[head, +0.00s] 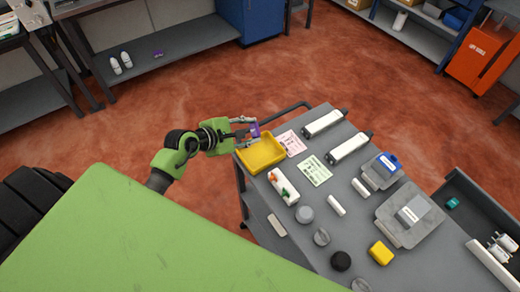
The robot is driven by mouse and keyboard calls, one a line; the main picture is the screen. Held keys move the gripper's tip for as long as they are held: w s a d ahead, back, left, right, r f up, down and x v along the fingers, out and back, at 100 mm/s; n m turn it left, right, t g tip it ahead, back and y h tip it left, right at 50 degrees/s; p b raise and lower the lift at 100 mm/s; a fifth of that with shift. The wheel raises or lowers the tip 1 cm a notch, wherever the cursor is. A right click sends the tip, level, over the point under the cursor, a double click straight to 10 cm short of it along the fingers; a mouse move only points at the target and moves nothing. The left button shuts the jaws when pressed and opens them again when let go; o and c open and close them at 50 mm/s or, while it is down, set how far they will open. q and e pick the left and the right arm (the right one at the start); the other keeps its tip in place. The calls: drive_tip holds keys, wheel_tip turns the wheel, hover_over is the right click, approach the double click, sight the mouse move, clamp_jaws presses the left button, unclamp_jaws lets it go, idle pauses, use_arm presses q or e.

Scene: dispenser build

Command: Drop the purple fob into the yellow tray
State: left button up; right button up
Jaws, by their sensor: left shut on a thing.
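The purple fob (255,130) is held between the fingers of my left gripper (250,131), which is shut on it. The gripper comes in from the left at the far left corner of the grey cart. The yellow tray (262,154) lies on that corner of the cart top, just below the fob in the picture. The fob appears above the tray's far edge; its exact height over the tray is hard to tell. My right gripper does not show.
The grey cart top (320,200) holds a pink card (290,143), a green card (314,170), white dispensers (350,148), round caps (341,260) and a yellow block (381,252). A dark handle bar (285,115) rises behind the tray. Shelves and an orange cabinet (482,55) stand farther off.

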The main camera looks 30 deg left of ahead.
use_arm(q)
wheel_tip(320, 180, down, 6)
drive_tip(key=shift+r, duration=0.25)
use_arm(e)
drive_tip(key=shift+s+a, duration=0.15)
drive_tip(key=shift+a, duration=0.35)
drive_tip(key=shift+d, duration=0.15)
use_arm(q)
drive_tip(key=o, duration=0.9)
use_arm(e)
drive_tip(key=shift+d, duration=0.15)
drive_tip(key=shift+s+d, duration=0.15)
use_arm(q)
drive_tip(key=v, duration=1.2)
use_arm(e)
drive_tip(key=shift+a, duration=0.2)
